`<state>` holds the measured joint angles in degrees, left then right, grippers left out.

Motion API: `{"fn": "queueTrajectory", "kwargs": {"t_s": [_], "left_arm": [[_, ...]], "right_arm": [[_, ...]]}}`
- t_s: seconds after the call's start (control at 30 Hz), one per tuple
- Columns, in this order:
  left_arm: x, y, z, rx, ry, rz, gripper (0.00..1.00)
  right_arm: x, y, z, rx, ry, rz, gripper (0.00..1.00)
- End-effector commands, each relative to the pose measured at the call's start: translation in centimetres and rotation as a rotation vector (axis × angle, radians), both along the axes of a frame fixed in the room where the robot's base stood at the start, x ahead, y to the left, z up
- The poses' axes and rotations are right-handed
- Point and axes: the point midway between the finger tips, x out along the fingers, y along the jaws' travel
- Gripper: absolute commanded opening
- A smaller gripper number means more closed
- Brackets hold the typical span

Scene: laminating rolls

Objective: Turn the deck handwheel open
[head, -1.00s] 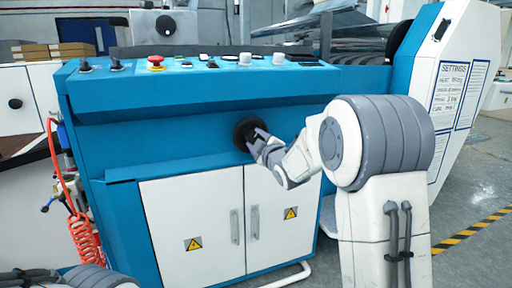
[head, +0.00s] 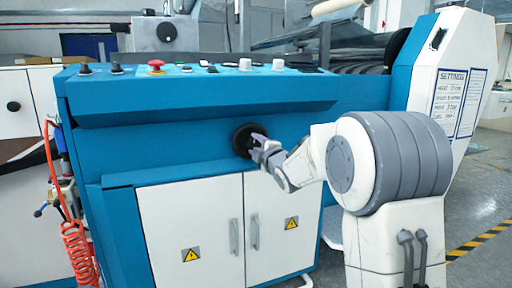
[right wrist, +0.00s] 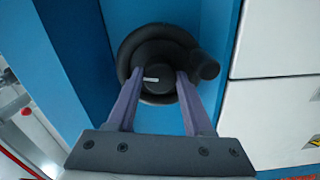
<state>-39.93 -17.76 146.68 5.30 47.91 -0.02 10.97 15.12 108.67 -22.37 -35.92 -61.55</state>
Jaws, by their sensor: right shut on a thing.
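The black deck handwheel (head: 241,142) sits on the blue front panel of the machine, above the white cabinet doors. In the right wrist view the handwheel (right wrist: 155,35) shows face on, with a round hub, a small pale label and a side handle knob to the right. My right gripper (head: 258,146) is at the handwheel, coming from the right. In the wrist view its two purple-grey fingers (right wrist: 158,80) lie on either side of the hub and are shut on it. The fingers hide part of the wheel's lower rim. My left gripper is not in view.
The control panel above has a red button (head: 156,66) and several knobs. White cabinet doors (head: 190,240) with handles are below. A coiled red hose (head: 78,250) hangs at the left. Open floor (head: 485,205) with a striped line is at the right.

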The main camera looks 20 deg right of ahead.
Motion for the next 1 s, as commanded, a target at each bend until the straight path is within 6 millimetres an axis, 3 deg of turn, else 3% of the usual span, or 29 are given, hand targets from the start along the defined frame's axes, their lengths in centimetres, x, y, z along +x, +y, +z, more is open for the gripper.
{"fn": "queueTrajectory", "kwargs": {"t_s": [0.17,0.2,0.27,0.67,1.0], "left_arm": [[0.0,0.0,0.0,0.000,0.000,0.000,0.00],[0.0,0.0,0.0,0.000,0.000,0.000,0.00],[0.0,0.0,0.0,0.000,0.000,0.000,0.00],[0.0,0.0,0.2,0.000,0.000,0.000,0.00],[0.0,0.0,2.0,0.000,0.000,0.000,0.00]], "right_arm": [[0.0,0.1,-0.2,0.000,0.004,0.001,0.00],[0.0,0.1,-0.2,0.001,0.004,0.001,0.59],[0.0,0.1,-0.2,0.001,0.004,0.001,0.81],[-0.5,0.0,0.0,0.002,0.001,0.000,0.81],[-6.1,-0.3,0.3,0.002,0.002,-0.002,0.81]]}}
